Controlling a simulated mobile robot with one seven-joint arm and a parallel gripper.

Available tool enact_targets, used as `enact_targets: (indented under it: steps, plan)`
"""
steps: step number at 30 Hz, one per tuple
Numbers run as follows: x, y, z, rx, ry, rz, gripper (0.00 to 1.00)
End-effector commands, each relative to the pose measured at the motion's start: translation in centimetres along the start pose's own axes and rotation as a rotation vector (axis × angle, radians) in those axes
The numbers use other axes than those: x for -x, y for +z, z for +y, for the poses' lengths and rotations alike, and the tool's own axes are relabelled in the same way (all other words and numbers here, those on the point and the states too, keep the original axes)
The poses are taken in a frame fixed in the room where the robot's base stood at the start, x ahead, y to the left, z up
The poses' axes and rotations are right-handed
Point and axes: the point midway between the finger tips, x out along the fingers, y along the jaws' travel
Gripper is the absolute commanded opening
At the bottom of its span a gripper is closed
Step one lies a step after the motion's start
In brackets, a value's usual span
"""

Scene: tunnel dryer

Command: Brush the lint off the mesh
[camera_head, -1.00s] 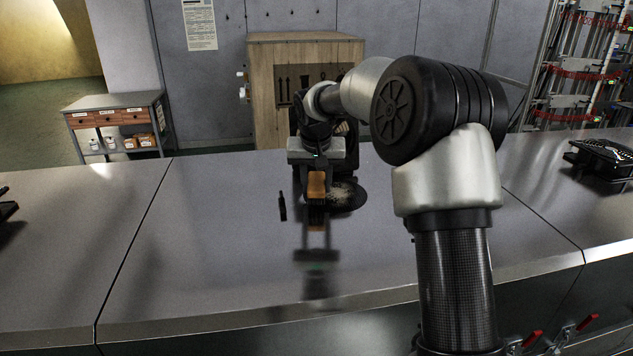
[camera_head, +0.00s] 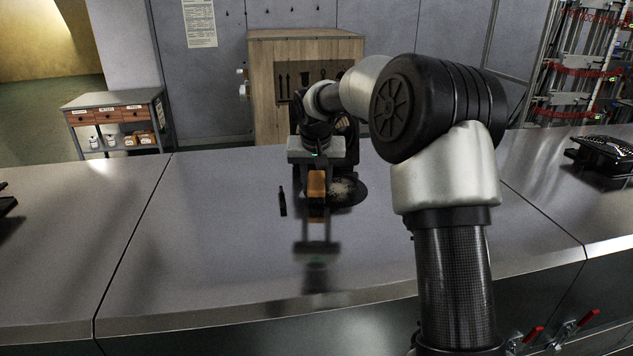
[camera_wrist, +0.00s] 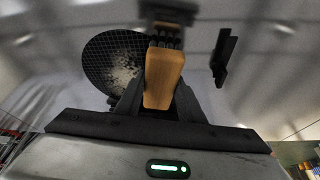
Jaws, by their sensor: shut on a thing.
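The round dark mesh (camera_head: 351,196) lies on the metal counter, just right of my gripper in the head view. In the wrist view the mesh (camera_wrist: 98,50) is at the upper left, with a pale grey patch of lint (camera_wrist: 122,72) on its right part. My gripper (camera_head: 317,190) is shut on a brush with an orange-brown wooden handle (camera_wrist: 163,78). Its dark bristles show at the far end of the handle in the wrist view. The brush is beside the lint patch and overlaps the mesh's right edge in the wrist view. Whether the bristles touch anything is unclear.
A small black upright piece (camera_head: 282,201) stands on the counter left of my gripper; it also shows in the wrist view (camera_wrist: 223,57). A wooden crate (camera_head: 262,100) stands behind the counter. A black device (camera_head: 604,155) sits at the right. The front counter (camera_head: 215,260) is clear.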

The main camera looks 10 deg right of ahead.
Motion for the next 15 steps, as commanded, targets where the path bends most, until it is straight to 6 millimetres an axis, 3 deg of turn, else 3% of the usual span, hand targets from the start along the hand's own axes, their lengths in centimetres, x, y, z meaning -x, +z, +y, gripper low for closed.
enact_targets:
  steps: [15]
  plan:
    - [-0.78,0.31,0.03,0.000,0.000,0.001,0.07]
